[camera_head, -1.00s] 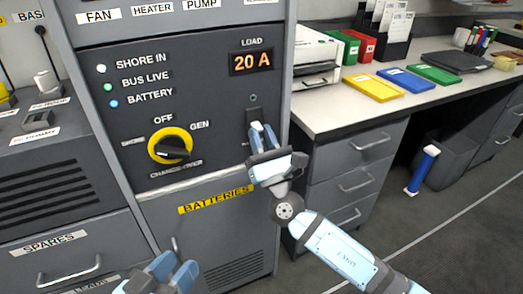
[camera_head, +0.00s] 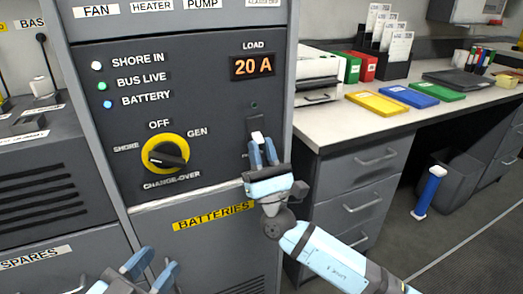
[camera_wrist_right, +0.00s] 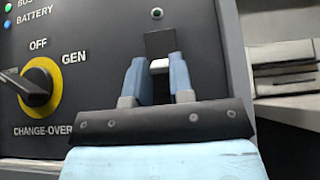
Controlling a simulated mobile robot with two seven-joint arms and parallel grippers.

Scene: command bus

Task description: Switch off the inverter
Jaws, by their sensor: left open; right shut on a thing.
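The inverter switch is a dark slot plate with a small white lever tip (camera_head: 257,136), low on the right of the grey panel, under a small unlit-looking lamp (camera_head: 254,105). The white tip (camera_wrist_right: 160,66) also shows between the fingers in the right wrist view. My right gripper (camera_head: 263,150) is shut on this lever, one finger on each side of it. Its fingers cover the lower part of the switch and most of its label. My left gripper (camera_head: 150,266) is open and empty at the bottom left, below the panel and apart from it.
A yellow-ringed change-over knob (camera_head: 166,156) sits left of the switch. The load display (camera_head: 252,66) reads 20 A. Three lamps glow at upper left. A desk (camera_head: 345,128) with coloured trays stands close on the right.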

